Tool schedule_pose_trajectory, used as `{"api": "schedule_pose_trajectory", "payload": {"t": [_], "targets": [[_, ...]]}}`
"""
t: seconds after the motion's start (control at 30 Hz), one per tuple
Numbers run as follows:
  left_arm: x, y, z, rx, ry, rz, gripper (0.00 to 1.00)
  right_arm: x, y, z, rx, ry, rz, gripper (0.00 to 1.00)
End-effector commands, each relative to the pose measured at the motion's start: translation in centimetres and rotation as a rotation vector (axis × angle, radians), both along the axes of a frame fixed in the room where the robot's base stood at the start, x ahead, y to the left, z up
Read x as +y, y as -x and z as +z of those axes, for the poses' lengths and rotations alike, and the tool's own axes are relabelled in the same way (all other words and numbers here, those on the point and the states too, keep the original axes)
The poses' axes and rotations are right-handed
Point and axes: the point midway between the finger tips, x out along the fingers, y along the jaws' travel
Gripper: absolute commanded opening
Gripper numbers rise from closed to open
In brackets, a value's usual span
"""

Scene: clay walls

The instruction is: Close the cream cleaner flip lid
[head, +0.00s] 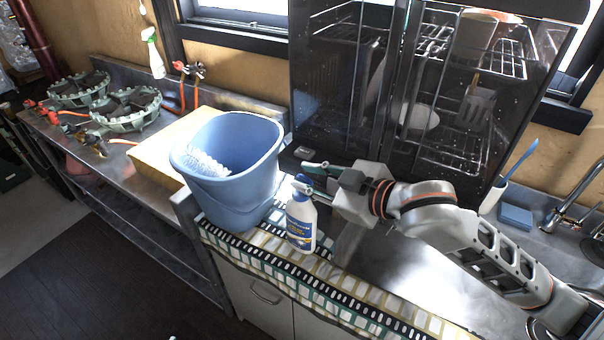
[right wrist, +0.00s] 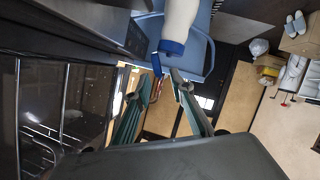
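The cream cleaner bottle (head: 301,224) is white with a blue label and stands upright on the patterned mat (head: 262,254). In the right wrist view the white bottle (right wrist: 180,17) shows its blue cap (right wrist: 172,46), with a small blue flip lid (right wrist: 157,66) sticking out from it, open. My right gripper (head: 303,174) reaches in from the right at the height of the bottle's top. Its green-lined fingers are apart, and the lid shows near their tips (right wrist: 162,76). Whether a finger touches the lid cannot be told. My left gripper is not in view.
A blue bucket (head: 235,190) with a white brush inside stands close left of the bottle. A dark glass-fronted rack cabinet (head: 350,90) stands just behind. The steel sink counter (head: 440,275) lies to the right. A gas burner (head: 125,108) is at far left.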

Motion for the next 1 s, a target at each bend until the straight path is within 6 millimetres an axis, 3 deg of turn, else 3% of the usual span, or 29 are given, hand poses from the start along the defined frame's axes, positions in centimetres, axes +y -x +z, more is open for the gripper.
{"api": "schedule_pose_trajectory", "payload": {"t": [0.2,0.47,0.5,0.6,1.0], "targets": [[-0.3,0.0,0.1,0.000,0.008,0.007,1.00,1.2,-1.3,-0.6,0.000,-0.001,0.001,0.23],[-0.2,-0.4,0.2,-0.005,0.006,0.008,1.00,1.3,-1.4,-0.7,-0.001,-0.001,0.000,0.23],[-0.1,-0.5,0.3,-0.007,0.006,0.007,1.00,1.2,-1.4,-0.7,-0.001,-0.001,0.000,0.20],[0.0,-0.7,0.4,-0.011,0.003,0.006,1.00,1.2,-1.4,-0.7,-0.001,-0.001,0.000,0.00],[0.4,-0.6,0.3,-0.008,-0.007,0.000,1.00,1.6,-1.0,-1.0,-0.084,0.070,0.002,0.00]]}}
